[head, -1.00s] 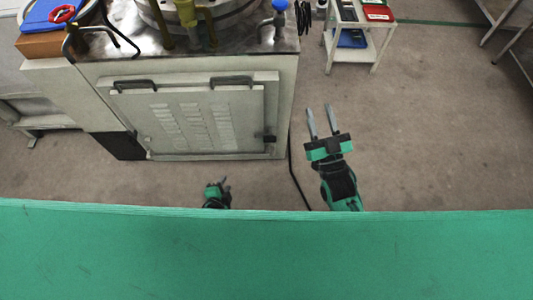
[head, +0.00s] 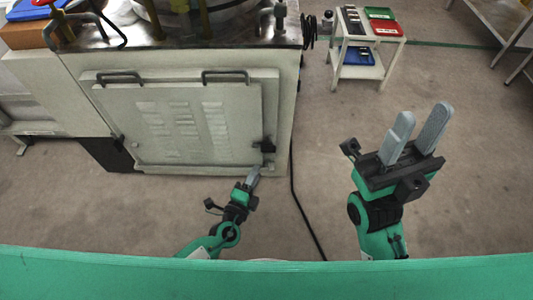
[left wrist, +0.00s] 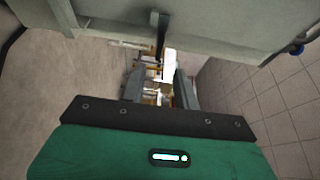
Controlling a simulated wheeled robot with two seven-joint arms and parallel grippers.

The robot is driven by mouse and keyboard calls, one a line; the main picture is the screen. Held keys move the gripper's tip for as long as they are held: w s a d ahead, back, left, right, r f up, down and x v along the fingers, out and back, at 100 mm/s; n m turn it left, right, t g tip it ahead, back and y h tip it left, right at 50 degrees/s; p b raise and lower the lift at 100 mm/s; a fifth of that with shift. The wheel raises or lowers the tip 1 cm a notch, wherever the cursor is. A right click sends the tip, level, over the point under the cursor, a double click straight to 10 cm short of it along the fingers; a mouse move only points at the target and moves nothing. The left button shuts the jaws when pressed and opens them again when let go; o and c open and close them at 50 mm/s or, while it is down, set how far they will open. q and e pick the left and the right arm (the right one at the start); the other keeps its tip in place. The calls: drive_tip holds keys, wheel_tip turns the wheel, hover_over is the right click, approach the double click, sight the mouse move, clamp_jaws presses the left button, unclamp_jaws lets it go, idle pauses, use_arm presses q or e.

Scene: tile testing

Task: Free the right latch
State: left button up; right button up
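The right latch (head: 267,145) is a small dark piece at the lower right of the pale access panel (head: 185,125) on the machine's front. My left gripper (head: 252,177) is just below and slightly left of this latch in the head view. In the left wrist view its two fingers (left wrist: 157,88) stand apart with nothing held. A dark bar (left wrist: 161,35), apparently the latch, projects from the panel above and between the fingertips; no contact shows. My right gripper (head: 420,132) is open and empty, over the floor to the right of the machine.
The panel has two dark handles (head: 225,75) along its top. A dark cable (head: 293,185) runs down the machine's right side onto the floor. A white cart (head: 358,72) with coloured trays stands at the back right. The floor between cart and machine is mostly clear.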

sight(264, 148)
use_arm(q)
drive_tip(key=x, duration=0.9)
drive_tip(key=shift+w+b, duration=0.2)
drive_tip(key=shift+b, duration=0.1)
drive_tip(key=shift+d, duration=0.1)
clamp_jaws()
